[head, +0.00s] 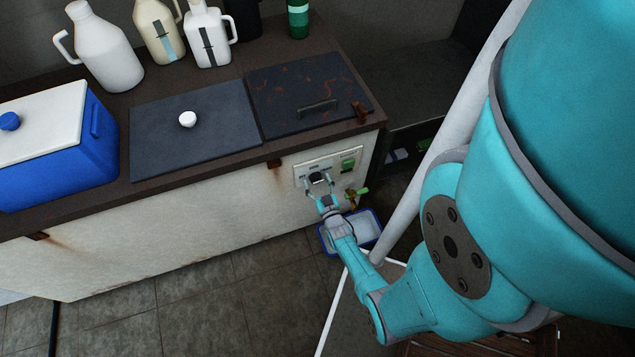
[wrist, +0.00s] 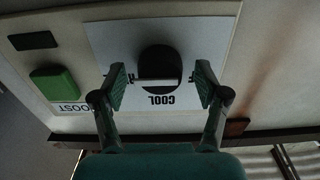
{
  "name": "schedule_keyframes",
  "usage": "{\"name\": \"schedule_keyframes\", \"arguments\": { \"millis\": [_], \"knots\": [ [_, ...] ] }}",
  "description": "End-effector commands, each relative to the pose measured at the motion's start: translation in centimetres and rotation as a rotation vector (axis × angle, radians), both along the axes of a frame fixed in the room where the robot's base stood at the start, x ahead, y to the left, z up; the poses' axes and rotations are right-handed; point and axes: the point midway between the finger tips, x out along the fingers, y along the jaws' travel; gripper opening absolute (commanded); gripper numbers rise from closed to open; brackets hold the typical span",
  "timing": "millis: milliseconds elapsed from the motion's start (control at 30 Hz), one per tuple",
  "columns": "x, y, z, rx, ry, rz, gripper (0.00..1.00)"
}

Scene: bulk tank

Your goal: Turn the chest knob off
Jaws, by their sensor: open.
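The chest knob (head: 317,178) is dark and round, on a pale control panel on the front of the white chest (head: 180,228). In the wrist view the knob (wrist: 159,62) has a light bar lying level across it, near the word COOL, which reads upside down. My gripper (head: 319,187) is at the panel. In the wrist view its two fingers (wrist: 162,86) are apart, one on each side of the knob's bar. Gaps show between the fingertips and the bar, so they seem not to touch it.
A green BOOST switch (head: 348,164) sits beside the knob; it also shows in the wrist view (wrist: 58,88). A tap (head: 355,196) sticks out below the panel, above a blue-rimmed tray (head: 362,232). A blue cooler (head: 65,145) and several jugs stand on top.

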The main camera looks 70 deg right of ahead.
Motion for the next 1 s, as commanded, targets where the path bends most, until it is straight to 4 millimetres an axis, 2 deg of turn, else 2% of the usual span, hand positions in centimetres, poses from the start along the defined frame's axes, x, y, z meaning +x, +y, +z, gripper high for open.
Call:
{"name": "schedule_keyframes", "arguments": {
  "millis": [167, 400, 767, 1000],
  "knots": [
    [-0.01, 0.02, -0.01, 0.0, 0.0, 0.0, 0.74],
    [-0.01, 0.02, -0.01, 0.0, 0.0, 0.0, 0.14],
    [0.0, 0.01, 0.01, -0.027, 0.032, 0.0, 0.13],
    [0.01, 0.01, 0.02, -0.119, 0.14, 0.0, 0.13]
  ]
}}
